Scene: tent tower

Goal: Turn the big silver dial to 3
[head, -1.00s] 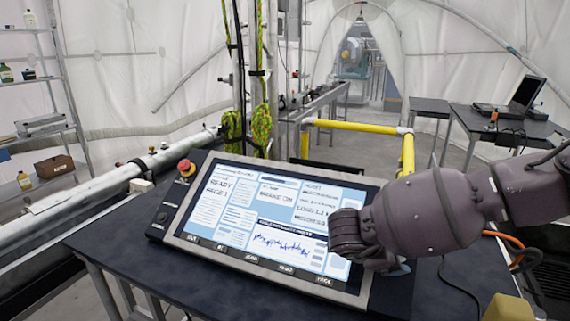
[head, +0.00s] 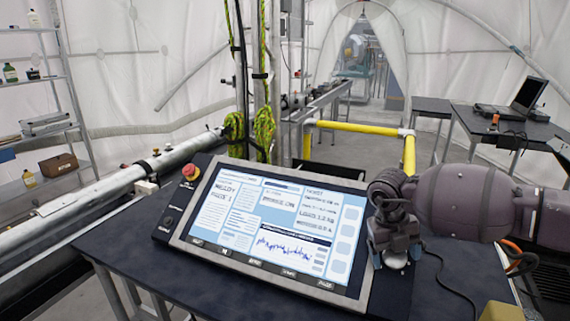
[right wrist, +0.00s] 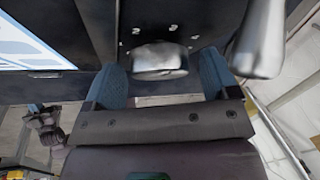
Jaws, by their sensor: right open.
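The big silver dial (right wrist: 160,58) sits on the dark panel in the right wrist view, with small pale marks beside it. In the head view its pale edge (head: 396,262) shows just below my right gripper (head: 388,248), at the console's right side. In the right wrist view the blue fingers of my right gripper (right wrist: 162,72) are open, one on each side of the dial. I cannot tell whether they touch it. The number the dial stands at is not readable. My left gripper is out of view.
A lit console screen (head: 275,229) fills the panel left of my right gripper. A red stop button (head: 190,171) sits at its upper left. A blurred silver bar (right wrist: 262,38) is close by the right finger in the right wrist view. A yellow rail (head: 360,128) stands behind.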

